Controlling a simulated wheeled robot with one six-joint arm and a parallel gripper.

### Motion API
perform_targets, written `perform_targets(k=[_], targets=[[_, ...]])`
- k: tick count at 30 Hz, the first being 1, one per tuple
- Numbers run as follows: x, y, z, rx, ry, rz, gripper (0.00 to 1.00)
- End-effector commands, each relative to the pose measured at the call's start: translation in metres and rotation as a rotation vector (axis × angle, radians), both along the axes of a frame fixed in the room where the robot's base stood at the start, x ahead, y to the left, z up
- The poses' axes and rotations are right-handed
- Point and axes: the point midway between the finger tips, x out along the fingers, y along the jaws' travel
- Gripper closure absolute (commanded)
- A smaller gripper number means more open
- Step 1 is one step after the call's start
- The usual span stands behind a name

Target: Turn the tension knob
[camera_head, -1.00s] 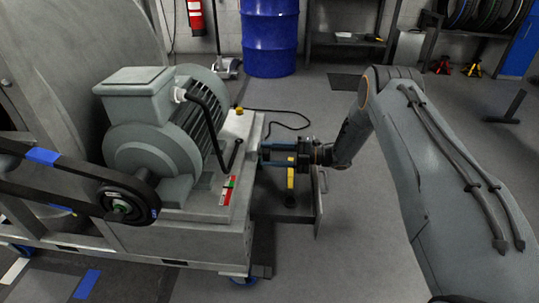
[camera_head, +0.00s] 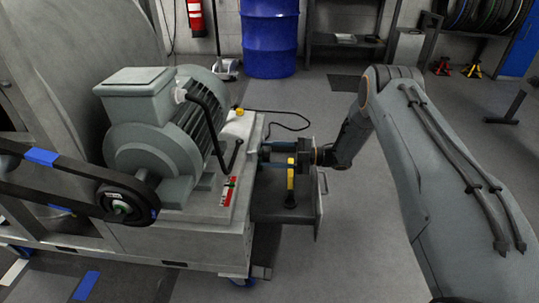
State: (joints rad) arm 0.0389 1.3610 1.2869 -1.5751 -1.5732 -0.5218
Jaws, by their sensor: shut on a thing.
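My gripper (camera_head: 266,153) is at the right side of the grey motor base (camera_head: 180,238), level with the base's upper edge. Its bluish fingers reach left to that side and are shut on the tension knob, which they and the base edge mostly hide. A red, white and green scale (camera_head: 228,192) is on top of the base near its right edge. The grey motor (camera_head: 160,145) sits on the base, with a black belt (camera_head: 70,178) running left from its pulley (camera_head: 121,208).
A yellow handle with a black foot (camera_head: 291,182) stands upright just below my gripper, over a dark shelf (camera_head: 270,210). A thin upright plate (camera_head: 319,205) closes the shelf's right end. The floor behind is mostly clear.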

Motion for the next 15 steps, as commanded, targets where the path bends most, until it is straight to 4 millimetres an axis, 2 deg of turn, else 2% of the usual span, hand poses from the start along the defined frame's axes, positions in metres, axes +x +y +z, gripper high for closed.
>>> perform_targets(k=[4,5,8,15], targets=[[0.0007,-0.0007,-0.0002,-0.001,-0.001,-0.002,0.75],[0.0006,-0.0007,-0.0003,-0.001,-0.001,-0.002,0.49],[0.0005,-0.0004,-0.0002,-0.001,-0.001,-0.002,0.34],[0.0,0.0005,-0.0001,0.0,-0.001,0.0,0.34]])
